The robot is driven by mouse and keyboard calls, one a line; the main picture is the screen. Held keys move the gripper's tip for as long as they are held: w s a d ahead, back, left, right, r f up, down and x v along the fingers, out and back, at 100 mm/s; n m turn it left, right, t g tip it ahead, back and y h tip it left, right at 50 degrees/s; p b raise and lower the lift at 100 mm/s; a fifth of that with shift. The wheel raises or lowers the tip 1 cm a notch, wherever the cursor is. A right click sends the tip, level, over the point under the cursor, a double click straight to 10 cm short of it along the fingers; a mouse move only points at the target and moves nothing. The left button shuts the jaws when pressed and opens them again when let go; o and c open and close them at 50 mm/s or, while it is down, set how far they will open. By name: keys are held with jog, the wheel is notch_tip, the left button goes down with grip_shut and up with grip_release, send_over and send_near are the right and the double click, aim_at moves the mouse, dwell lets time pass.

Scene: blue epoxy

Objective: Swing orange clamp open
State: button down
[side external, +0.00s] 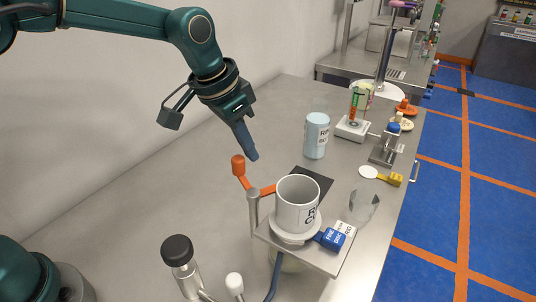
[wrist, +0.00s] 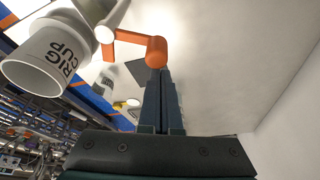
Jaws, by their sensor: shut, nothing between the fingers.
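The orange clamp (side external: 239,168) is an angled arm with an upright orange knob at its left end. It joins a grey post (side external: 254,208) beside a white cup (side external: 297,203) labelled "RIG CUP", and its other end reaches toward the cup's rim. My gripper (side external: 252,156) is shut and empty, pointing down just above and right of the knob in the side view. In the wrist view the closed fingers (wrist: 160,75) reach up to the orange knob (wrist: 157,51); I cannot tell whether they touch. The cup (wrist: 50,60) also shows at left there.
Blue and white blocks (side external: 336,236) sit at the stand's front. A dark-capped cylinder (side external: 177,252) and a white-topped knob (side external: 234,284) stand nearer. A pale bottle (side external: 316,136), a dark mat (side external: 308,182) and a scale (side external: 352,129) lie beyond. The steel table is clear at left.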

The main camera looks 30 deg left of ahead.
notch_tip(320, 180, up, 10)
jog(key=shift+w+f, duration=0.2)
jog(key=shift+f, duration=0.05)
dwell(0.5)
